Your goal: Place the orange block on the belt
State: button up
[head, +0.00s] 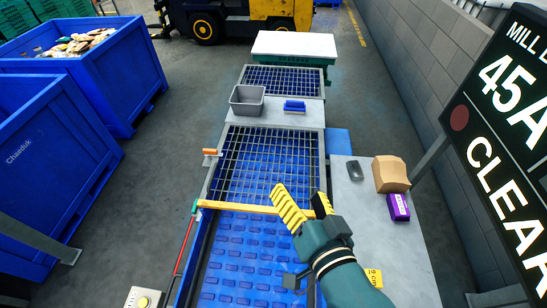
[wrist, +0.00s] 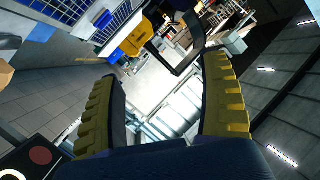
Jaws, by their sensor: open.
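The blue textured belt (head: 245,262) runs along the bottom middle of the head view, with a yellow-orange bar across its far end. A small orange piece (head: 210,152) sits at the left edge of the grid frame; I cannot tell whether it is a block or a fitting. No other clear orange block shows. My gripper (head: 300,192), with yellow ribbed fingers, is raised over the belt's far right part. In the wrist view my gripper (wrist: 163,68) is open, with nothing between its fingers.
Metal grids (head: 265,165) lie beyond the belt, with a grey bin (head: 247,100) and blue item (head: 294,106) between them. A side table (head: 375,235) at right holds a cardboard box (head: 390,174), purple box (head: 398,207) and dark item (head: 355,171). A sign (head: 505,130) stands right; blue crates (head: 125,75) stand left.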

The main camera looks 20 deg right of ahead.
jog(key=s+a+r+n+t, duration=0.1)
jog(key=a+r+n+t, duration=0.2)
jog(key=r, duration=0.8)
jog(key=s+a+r+n+t, duration=0.2)
jog(key=a+r+n+t, duration=0.1)
jog(key=r, duration=0.8)
jog(key=shift+s+t+h, duration=0.25)
jog(key=shift+t+h, duration=0.05)
jog(key=shift+t, duration=0.1)
jog(key=shift+r, duration=0.15)
